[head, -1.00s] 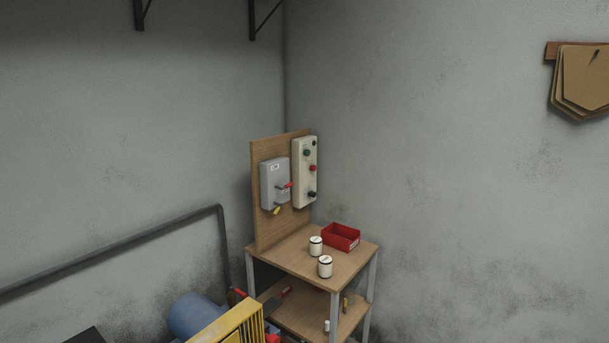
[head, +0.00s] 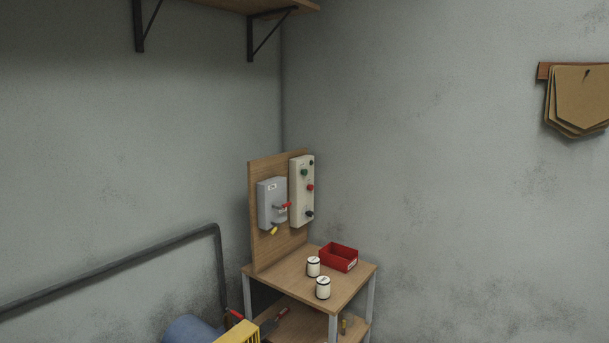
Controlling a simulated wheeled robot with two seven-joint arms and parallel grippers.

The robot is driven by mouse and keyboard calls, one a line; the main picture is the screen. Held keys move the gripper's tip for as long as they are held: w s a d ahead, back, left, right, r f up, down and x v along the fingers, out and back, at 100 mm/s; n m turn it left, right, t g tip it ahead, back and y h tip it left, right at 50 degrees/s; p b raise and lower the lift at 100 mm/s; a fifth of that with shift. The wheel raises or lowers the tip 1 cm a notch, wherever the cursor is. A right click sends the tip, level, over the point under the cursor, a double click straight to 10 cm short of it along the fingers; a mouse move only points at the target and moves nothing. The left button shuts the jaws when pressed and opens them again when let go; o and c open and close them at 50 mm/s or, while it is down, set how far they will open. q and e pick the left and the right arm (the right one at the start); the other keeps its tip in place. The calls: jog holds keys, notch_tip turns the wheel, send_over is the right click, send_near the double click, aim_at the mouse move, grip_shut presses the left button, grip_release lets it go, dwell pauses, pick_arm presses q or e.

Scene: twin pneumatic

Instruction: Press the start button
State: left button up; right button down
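A cream control box (head: 302,192) is mounted on an upright wooden board (head: 264,252) at the back of a small table. The task's start button carries no label that I can read. A grey switch box (head: 271,203) with a red-tipped lever (head: 286,205) is to its left. Neither of my grippers is in view.
The wooden table (head: 288,283) holds a red bin (head: 339,257) and two white cylinders (head: 313,267). A grey pipe (head: 120,262) runs along the left wall. A blue rounded object (head: 190,330) and a yellow guard (head: 240,333) are at the bottom. A shelf (head: 255,6) hangs above.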

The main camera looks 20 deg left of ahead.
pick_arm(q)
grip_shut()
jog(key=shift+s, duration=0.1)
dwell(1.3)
